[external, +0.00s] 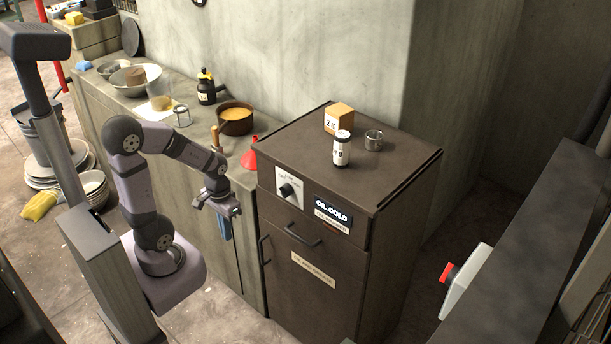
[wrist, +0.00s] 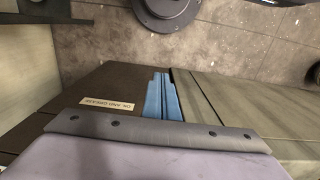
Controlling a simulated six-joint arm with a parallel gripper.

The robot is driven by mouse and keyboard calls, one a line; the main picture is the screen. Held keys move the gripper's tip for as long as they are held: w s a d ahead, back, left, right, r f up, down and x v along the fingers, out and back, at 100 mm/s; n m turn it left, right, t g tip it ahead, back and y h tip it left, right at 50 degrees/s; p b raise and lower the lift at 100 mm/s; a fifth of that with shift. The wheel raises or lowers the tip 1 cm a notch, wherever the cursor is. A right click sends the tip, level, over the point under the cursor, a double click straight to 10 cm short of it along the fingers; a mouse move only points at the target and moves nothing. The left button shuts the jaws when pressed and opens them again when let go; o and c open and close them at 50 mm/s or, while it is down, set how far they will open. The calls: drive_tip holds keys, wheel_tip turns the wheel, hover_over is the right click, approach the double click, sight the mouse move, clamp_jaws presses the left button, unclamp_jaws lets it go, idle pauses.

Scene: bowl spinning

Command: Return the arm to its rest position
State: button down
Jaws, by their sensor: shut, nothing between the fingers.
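My gripper (external: 227,238) hangs down in front of the counter in the external view, just left of the brown cabinet. Its blue fingers are together and empty, and they also show side by side in the wrist view (wrist: 161,78). My arm is bent at the elbow, with the forearm reaching right and the wrist pointing down. My round base shows at the top of the wrist view. The fingers appear clear of the cabinet front, though the exact gap is hard to tell.
The brown cabinet (external: 323,262) has handles, a knob and an "OIL COLD" sign. The counter holds a pot (external: 235,119), a red funnel (external: 250,158) and a black bottle (external: 206,87).

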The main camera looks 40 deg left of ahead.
wheel_tip(320, 180, up, 8)
drive_tip(key=p, duration=0.6)
